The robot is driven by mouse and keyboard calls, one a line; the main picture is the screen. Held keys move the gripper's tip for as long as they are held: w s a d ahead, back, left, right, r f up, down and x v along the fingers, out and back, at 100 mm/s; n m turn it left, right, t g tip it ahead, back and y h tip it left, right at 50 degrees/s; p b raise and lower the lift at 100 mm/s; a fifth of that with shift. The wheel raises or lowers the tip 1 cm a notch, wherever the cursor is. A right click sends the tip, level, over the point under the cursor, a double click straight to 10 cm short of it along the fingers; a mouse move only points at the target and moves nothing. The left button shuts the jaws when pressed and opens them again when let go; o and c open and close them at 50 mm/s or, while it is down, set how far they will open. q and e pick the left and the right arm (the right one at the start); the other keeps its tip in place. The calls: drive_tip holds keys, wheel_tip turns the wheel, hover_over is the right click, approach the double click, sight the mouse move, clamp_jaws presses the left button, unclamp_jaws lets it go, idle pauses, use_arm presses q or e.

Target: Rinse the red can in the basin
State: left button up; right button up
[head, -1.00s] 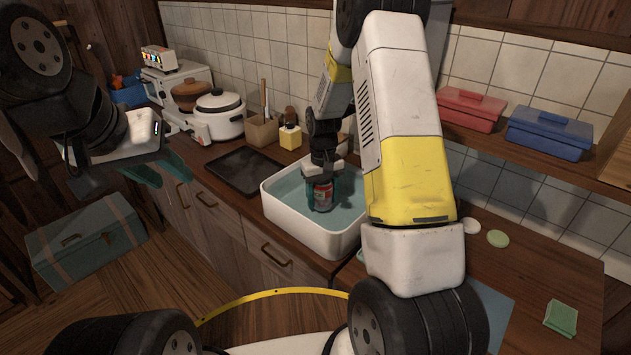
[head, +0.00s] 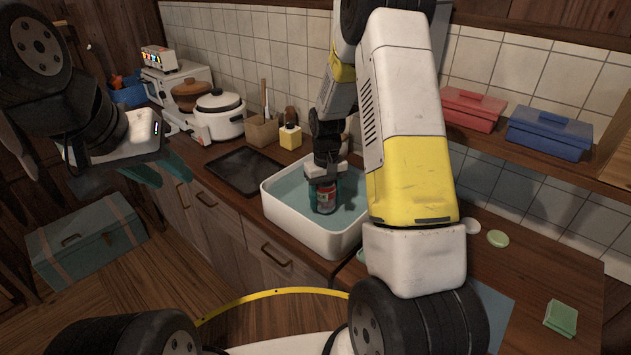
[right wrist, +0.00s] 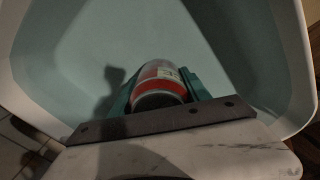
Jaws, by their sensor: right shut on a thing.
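The red can (head: 326,198) is upright inside the white basin (head: 297,234), which holds bluish water (head: 291,192). My right gripper (head: 325,187) points down over the basin and is shut on the can. In the right wrist view the can (right wrist: 160,80) sits between the two teal fingers, with water around it. Whether the can's lower end is under water is hard to tell. My left gripper (head: 158,172) is at the upper left, away from the counter, with teal fingers that appear spread apart and empty.
A dark tray (head: 246,171) lies left of the basin, with a white pot (head: 218,118), a utensil holder (head: 262,131) and a yellow bottle (head: 290,136) behind. Red (head: 471,108) and blue (head: 549,132) boxes stand on the shelf. A green sponge (head: 561,318) lies on the right counter.

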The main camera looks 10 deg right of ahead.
drive_tip(key=shift+r, duration=5.8)
drive_tip(key=shift+r, duration=2)
drive_tip(key=shift+s, duration=0.1)
